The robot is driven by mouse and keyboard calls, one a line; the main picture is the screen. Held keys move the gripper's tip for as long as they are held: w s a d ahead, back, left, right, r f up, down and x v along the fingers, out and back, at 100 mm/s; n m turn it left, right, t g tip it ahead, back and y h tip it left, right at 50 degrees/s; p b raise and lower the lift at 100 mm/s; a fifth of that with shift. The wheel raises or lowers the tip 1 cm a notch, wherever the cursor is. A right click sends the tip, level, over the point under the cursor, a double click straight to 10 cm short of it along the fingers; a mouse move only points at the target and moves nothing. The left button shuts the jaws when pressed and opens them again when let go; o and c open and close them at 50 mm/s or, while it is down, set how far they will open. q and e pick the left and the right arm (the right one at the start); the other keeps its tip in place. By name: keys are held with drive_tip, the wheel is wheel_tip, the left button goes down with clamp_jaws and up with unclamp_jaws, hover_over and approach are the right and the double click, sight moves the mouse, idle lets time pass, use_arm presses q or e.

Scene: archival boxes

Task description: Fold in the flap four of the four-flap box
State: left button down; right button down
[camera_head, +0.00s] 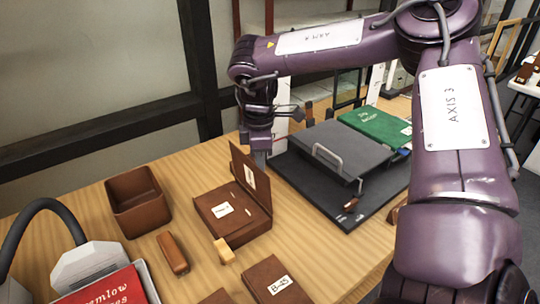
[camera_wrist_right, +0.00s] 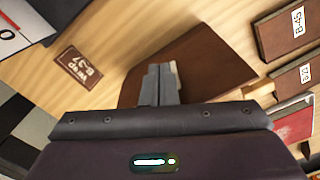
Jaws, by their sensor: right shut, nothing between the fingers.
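The brown four-flap box (camera_head: 228,217) lies on the wooden table in the middle of the head view. Pale labels show on its folded top. One flap (camera_head: 250,178) stands up along its back right side, with a label on its inner face. My right gripper (camera_head: 261,158) is shut and empty, pointing down just behind the upright flap; whether it touches is unclear. In the right wrist view the shut fingers (camera_wrist_right: 160,84) are in front of a brown panel (camera_wrist_right: 205,55), apparently this flap. My left gripper is not in view.
An open brown box (camera_head: 138,200), a brown oblong piece (camera_head: 172,252) and a small wooden block (camera_head: 223,250) stand nearby. The B-45 box (camera_head: 268,282) is in front. A dark board (camera_head: 345,215) with a handled grey plate (camera_head: 325,150) and green book (camera_head: 375,125) lies right.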

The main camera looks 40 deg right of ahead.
wheel_tip(320, 180, up, 10)
drive_tip(key=d+p, duration=0.3)
drive_tip(key=p, duration=0.4)
drive_tip(key=shift+w+f+p, duration=0.15)
drive_tip(key=shift+w+p, duration=0.2)
